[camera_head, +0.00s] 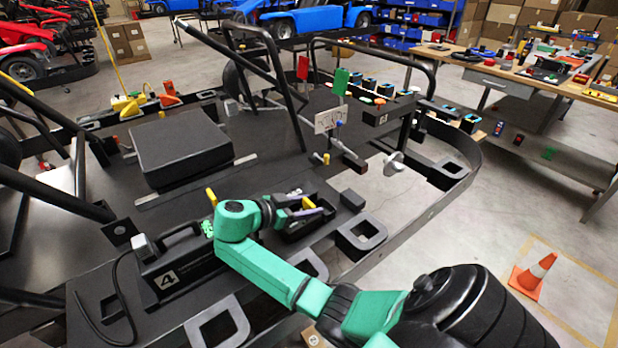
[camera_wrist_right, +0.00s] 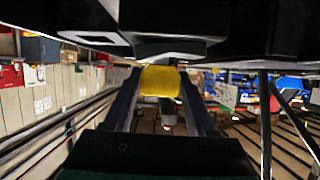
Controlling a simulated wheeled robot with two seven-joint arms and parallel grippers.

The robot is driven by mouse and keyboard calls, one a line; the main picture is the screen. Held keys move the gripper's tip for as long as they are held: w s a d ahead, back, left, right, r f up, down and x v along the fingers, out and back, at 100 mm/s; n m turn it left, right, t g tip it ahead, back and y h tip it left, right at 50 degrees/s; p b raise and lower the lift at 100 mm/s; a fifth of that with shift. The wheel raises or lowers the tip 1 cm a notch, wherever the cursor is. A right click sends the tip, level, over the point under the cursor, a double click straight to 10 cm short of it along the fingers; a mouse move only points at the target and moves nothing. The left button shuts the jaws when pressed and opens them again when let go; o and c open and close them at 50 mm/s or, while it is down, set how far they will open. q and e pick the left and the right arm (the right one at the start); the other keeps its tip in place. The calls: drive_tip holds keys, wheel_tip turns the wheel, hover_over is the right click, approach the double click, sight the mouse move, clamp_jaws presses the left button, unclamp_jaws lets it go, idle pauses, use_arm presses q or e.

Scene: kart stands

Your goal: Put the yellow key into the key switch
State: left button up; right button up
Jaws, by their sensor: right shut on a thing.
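My right gripper (camera_head: 300,211) reaches in on the green arm and has purple fingers. In the wrist view its two fingers (camera_wrist_right: 164,98) are closed on the yellow key (camera_wrist_right: 160,81), of which a rounded yellow block shows. In the head view a small yellow bit of the key (camera_head: 308,203) shows at the fingertips, over or beside a black tray on the kart. I cannot clearly pick out the key switch in either view. My left gripper is not in view.
A black box marked 4 (camera_head: 180,265) with a handle and cable stands left of the arm. A black seat-like block (camera_head: 180,147) and upright black bars (camera_head: 285,90) stand on the kart frame. A traffic cone (camera_head: 533,275) stands on the floor at right. Dark structure (camera_wrist_right: 150,45) crosses the wrist view's top.

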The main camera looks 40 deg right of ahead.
drive_tip(key=shift+s+f, duration=0.15)
drive_tip(key=shift+p, duration=0.3)
drive_tip(key=shift+g, duration=0.3)
idle(0.6)
drive_tip(key=shift+b, duration=0.5)
drive_tip(key=shift+r, duration=0.25)
drive_tip(key=shift+f+b, duration=0.35)
drive_tip(key=shift+b, duration=0.15)
